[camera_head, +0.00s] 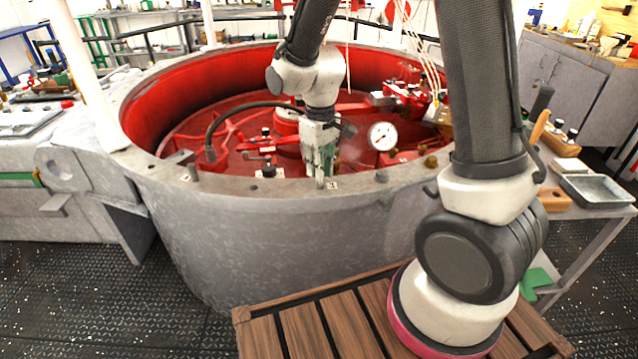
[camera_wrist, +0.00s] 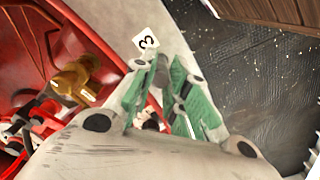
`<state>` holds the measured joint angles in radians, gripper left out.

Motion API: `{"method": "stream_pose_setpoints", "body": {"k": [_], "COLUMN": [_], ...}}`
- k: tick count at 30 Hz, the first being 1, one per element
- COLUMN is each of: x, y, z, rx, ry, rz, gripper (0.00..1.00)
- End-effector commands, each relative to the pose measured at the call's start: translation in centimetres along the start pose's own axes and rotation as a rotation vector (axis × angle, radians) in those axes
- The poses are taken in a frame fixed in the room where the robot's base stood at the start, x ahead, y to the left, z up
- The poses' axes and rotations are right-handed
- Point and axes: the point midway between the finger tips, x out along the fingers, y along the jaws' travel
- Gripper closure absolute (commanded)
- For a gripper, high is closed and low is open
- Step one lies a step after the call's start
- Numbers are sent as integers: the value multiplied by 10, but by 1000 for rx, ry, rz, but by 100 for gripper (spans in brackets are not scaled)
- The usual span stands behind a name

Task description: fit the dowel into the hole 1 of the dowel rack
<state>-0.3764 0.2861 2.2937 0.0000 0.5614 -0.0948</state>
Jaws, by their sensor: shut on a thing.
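My gripper (camera_head: 322,172) points down at the near rim of the big round grey tub, with its fingers close together. In the wrist view its green-sided fingers (camera_wrist: 160,78) meet near a white tag marked 3 (camera_wrist: 146,42). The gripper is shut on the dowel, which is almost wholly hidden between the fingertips. I cannot tell whether the dowel touches the rim. The tag (camera_head: 332,184) also shows beside the fingertips in the head view. I cannot make out the dowel rack or hole 1 clearly in either view.
The tub's rim (camera_head: 240,199) curves around a red interior holding a round pressure gauge (camera_head: 382,136) and red fittings. A brass-coloured fitting (camera_wrist: 78,80) lies left of the fingers in the wrist view. A grey tray (camera_head: 597,190) stands on the right-hand bench.

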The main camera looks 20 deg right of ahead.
Motion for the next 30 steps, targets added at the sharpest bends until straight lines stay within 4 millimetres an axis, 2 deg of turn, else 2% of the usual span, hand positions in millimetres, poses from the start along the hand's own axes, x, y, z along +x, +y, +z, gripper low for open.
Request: {"method": "stream_pose_setpoints", "body": {"k": [30], "x": [-40], "y": [0], "z": [0], "rx": [0], "ry": [1], "rz": [0], "gripper": [100]}}
